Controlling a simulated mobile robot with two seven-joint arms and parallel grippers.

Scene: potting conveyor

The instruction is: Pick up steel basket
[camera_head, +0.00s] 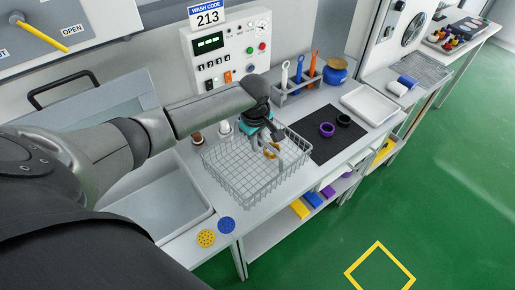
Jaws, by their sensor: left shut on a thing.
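The steel basket (237,186) is a shallow open wire-mesh basket standing on the light worktop in the middle of the view. My left gripper (268,143) comes down from the upper left at the basket's far side. It is shut on the basket, though the exact contact is small and partly hidden by the gripper. A small yellow-orange item (271,151) shows beside the fingers, partly hidden. The basket looks level; I cannot tell whether it is clear of the worktop. My right gripper is not in view.
A control panel (232,58) stands behind. Right of the basket lies a black mat (329,149) with a purple ring (327,129). A tool rack (297,88) and white tray (370,105) are farther back. A sink (160,200) is left; yellow (206,238) and blue (226,225) discs lie in front.

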